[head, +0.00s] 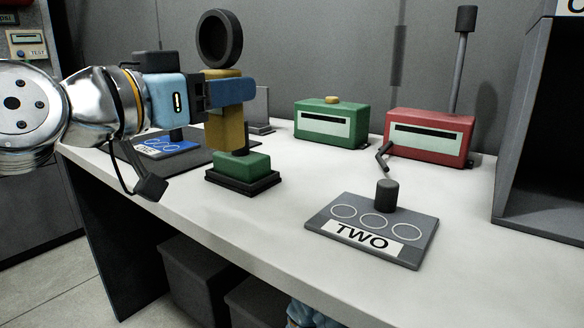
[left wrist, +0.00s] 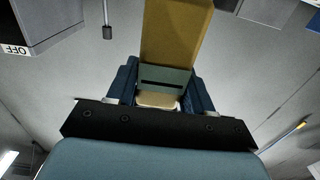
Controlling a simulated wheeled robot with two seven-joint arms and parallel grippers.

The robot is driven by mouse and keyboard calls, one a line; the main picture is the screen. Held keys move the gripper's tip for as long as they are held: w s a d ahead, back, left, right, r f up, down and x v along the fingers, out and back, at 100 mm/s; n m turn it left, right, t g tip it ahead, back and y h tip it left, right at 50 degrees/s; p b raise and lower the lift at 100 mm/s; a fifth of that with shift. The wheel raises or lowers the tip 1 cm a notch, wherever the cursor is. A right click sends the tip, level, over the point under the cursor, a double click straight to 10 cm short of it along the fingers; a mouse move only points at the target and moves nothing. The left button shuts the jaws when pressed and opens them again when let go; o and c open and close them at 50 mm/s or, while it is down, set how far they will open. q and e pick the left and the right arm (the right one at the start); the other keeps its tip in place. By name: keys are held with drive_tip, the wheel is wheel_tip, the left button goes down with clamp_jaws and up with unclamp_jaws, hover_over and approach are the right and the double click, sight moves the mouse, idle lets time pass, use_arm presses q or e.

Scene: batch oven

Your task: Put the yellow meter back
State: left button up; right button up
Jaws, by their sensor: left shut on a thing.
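The yellow meter (head: 225,132) is an upright yellow body in the head view, with a black ring (head: 219,38) above it. My left gripper (head: 226,92) is shut on its upper part. Directly below the meter is a green block on a black base (head: 243,178); I cannot tell whether the meter touches it. In the left wrist view the yellow body (left wrist: 175,35) is between the blue fingers of my left gripper (left wrist: 158,90), with a grey-green slotted face and a cream cap. My right gripper is not in view.
On the white bench (head: 300,175) are a plate marked TWO (head: 416,248) with a dark peg, a green box (head: 330,126), a red box (head: 430,138) with a crank, and a blue-labelled plate (head: 167,150). A dark open cabinet (head: 507,130) stands at right.

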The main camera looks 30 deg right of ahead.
use_arm(q)
drive_tip(key=s+d+f, duration=0.1)
drive_tip(key=d+f, duration=0.1)
drive_tip(key=f, duration=0.1)
drive_tip(key=s+d+f, duration=0.2)
drive_tip(key=f, duration=0.2)
drive_tip(key=s+d+f, duration=0.1)
drive_tip(key=d+f, duration=0.1)
drive_tip(key=f, duration=0.1)
drive_tip(key=shift+s+f+b, duration=0.15)
drive_tip(key=shift+s+b, duration=0.05)
drive_tip(key=shift+b, duration=0.1)
drive_tip(key=shift+s, duration=0.1)
drive_tip(key=o, duration=1.3)
drive_tip(key=shift+c, duration=0.2)
drive_tip(key=shift+a, duration=0.1)
